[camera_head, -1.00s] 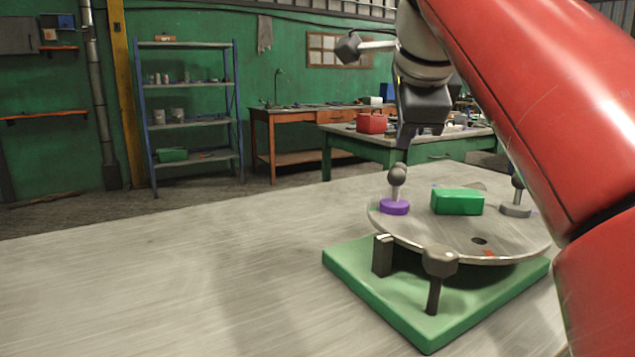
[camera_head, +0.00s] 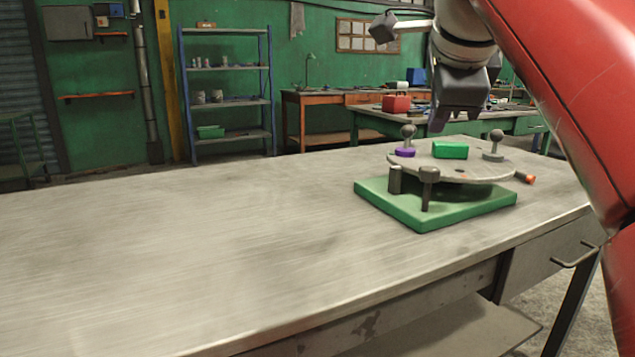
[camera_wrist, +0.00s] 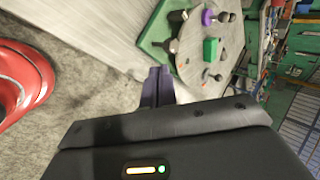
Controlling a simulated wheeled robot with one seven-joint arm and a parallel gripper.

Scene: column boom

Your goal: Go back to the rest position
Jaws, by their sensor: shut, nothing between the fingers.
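My gripper (camera_head: 440,122) is raised behind and above the round turntable in the head view, empty. In the wrist view its fingers (camera_wrist: 158,85) are together, over the floor beside the table edge. The grey round turntable (camera_head: 455,172) stands on a green base plate (camera_head: 440,217) on the metal table. A green block (camera_head: 450,150), a purple ring (camera_head: 405,153) at the foot of a ball-topped peg, and another ball-topped peg (camera_head: 494,147) are on the turntable. The green block also shows in the wrist view (camera_wrist: 210,49).
The long metal workbench (camera_head: 200,250) is bare on its left. A small orange-tipped part (camera_head: 526,177) projects at the turntable's right. Behind are a blue shelf rack (camera_head: 228,100) and a green bench with a red toolbox (camera_head: 396,104).

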